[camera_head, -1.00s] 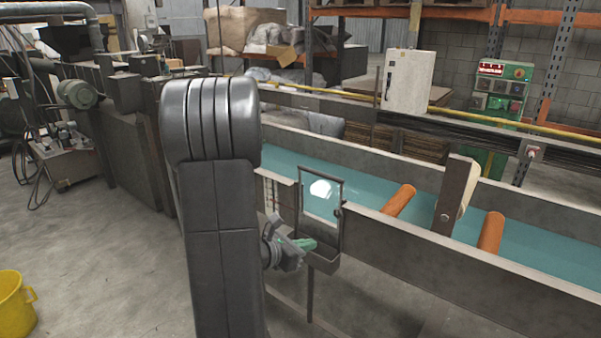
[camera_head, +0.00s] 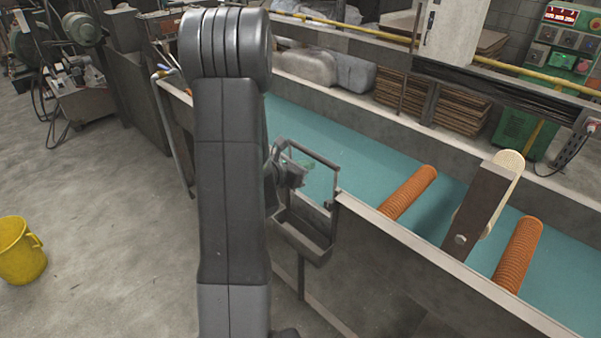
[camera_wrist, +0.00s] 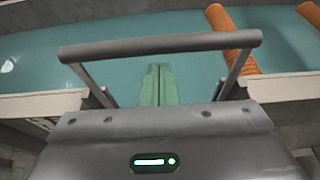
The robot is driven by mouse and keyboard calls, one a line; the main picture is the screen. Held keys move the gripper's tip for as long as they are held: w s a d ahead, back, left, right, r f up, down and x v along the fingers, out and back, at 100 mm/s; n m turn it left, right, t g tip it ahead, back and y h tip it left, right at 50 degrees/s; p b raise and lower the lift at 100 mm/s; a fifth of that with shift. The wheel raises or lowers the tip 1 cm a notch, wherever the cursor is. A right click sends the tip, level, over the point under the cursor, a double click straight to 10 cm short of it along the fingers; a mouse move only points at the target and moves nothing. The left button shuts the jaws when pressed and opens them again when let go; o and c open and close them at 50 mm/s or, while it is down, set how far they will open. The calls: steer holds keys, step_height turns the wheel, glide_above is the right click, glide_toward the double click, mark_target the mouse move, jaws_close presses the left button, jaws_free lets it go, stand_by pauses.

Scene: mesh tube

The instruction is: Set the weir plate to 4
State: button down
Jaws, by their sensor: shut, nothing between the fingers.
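The weir plate's dark frame (camera_head: 336,181) stands at the near wall of the water channel, with two uprights, a top bar and a trough-like box below. In the wrist view its top bar (camera_wrist: 160,46) crosses the upper part, with side posts sloping down. My gripper (camera_head: 303,164) is within the frame's outline, below the top bar, in the head view. Its green fingers (camera_wrist: 155,82) are together with nothing between them, and their tips show just below the bar in the wrist view. I cannot tell whether they touch the frame. No scale number is readable.
The channel (camera_head: 340,135) holds teal water. Two orange ribbed rollers (camera_head: 410,192) and a slanted dark arm (camera_head: 480,205) lie to the right. A yellow bucket (camera_head: 22,250) stands on the floor at left. Open floor lies left of my arm.

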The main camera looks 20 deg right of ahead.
steer(key=shift+r, duration=0.45)
step_height(320, 180, up, 5)
steer(key=shift+w+r, duration=0.1)
steer(key=shift+r, duration=0.05)
stand_by(0.3)
step_height(320, 180, down, 5)
steer(key=b, duration=0.4)
steer(key=v, duration=1)
steer(key=shift+r, duration=0.4)
steer(key=shift+d, duration=0.1)
